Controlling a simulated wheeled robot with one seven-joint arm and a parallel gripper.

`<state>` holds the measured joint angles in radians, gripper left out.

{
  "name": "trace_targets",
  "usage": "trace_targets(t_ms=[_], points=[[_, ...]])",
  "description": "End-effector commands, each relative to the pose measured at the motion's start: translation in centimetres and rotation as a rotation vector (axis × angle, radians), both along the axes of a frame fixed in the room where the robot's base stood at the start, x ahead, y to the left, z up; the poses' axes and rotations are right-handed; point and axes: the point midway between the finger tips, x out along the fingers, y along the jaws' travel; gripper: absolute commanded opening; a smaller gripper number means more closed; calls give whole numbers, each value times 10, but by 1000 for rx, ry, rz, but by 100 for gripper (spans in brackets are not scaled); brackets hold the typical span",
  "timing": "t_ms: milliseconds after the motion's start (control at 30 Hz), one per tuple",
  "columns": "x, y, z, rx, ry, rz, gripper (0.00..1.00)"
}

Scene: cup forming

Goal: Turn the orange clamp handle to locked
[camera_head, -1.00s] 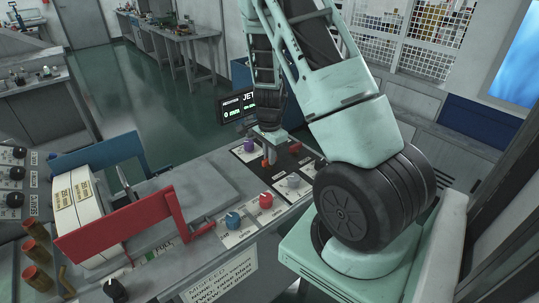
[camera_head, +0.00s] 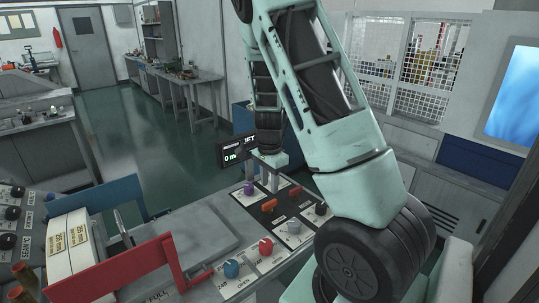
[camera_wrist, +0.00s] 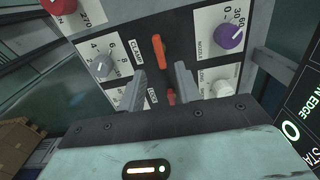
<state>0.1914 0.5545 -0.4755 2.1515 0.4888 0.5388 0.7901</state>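An orange clamp handle (camera_head: 268,205) stands on the dark strip of the control panel. In the wrist view the handle (camera_wrist: 159,52) is a narrow upright bar beside the CLAMP label (camera_wrist: 137,52). A smaller orange-red piece (camera_wrist: 171,96) shows lower, near a LOCK label; in the head view it is further right (camera_head: 295,191). My gripper (camera_head: 262,182) is above the panel, behind the handle in the head view. In the wrist view its two fingers (camera_wrist: 159,76) are apart with nothing between them. The handle appears just beyond the fingertips, not touched.
Nearby knobs are purple (camera_head: 248,188), grey (camera_head: 293,227), black (camera_head: 320,209), red (camera_head: 265,246) and blue (camera_head: 231,268). A small display (camera_head: 236,151) stands behind the panel. A red bar (camera_head: 122,265) rises at the front left.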

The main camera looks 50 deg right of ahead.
Motion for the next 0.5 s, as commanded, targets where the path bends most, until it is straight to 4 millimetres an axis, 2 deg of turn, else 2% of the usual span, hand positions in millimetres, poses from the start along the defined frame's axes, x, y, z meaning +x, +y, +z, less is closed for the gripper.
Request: trace_targets(t_ms=[100, 300, 500], points=[[2, 0, 30, -3, -7, 3, 34], [2, 0, 73, -2, -6, 2, 34], [1, 0, 99, -1, -4, 1, 34]])
